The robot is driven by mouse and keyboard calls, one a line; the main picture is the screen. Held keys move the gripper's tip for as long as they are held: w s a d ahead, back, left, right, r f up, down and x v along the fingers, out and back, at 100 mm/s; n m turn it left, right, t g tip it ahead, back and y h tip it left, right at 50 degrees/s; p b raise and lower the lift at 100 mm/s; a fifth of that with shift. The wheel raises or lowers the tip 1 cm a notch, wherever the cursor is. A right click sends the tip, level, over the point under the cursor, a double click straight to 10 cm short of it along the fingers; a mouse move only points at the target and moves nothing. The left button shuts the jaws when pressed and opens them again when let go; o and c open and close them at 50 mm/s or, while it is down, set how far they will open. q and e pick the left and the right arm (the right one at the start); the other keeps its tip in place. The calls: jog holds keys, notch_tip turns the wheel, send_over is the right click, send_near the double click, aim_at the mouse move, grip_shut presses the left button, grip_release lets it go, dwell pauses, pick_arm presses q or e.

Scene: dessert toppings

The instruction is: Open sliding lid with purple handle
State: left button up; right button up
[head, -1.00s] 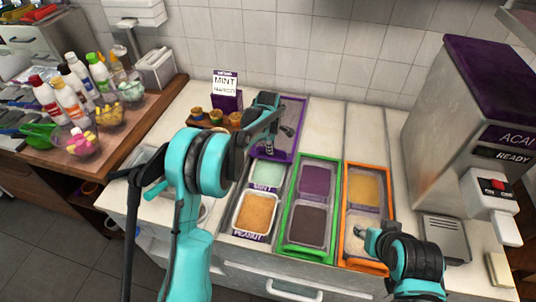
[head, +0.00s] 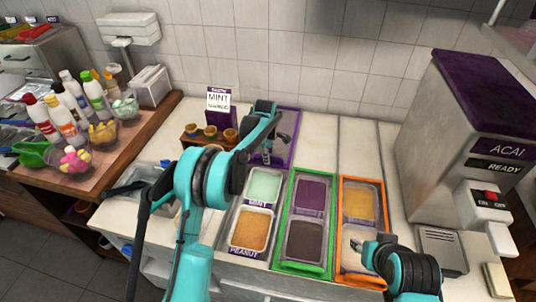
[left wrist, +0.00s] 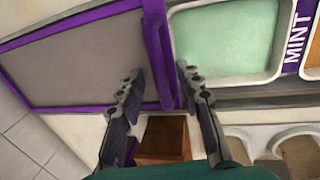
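The purple-framed sliding lid (head: 291,133) lies at the back of the counter, behind the uncovered mint tub (head: 264,186). In the left wrist view the lid's grey panel (left wrist: 75,60) fills the left side, and its purple handle bar (left wrist: 156,45) runs along the edge nearest the mint. My left gripper (head: 270,152) is over the lid's near edge. In the left wrist view its fingers (left wrist: 160,75) are spread, one on each side of the handle line; contact is not clear. My right gripper (head: 366,246) is low by the orange-framed tubs, its fingers too small to judge.
A peanut tub (head: 252,230) stands in front of the mint. Green-framed (head: 279,239) and orange-framed (head: 343,205) tubs are to the right. The acai machine (head: 450,130) is at far right.

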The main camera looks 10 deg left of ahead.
pick_arm(q)
notch_tip(320, 180, up, 12)
jog(key=s, duration=0.2)
jog(key=shift+s, duration=0.15)
jog(key=shift+f, duration=0.1)
dwell(0.4)
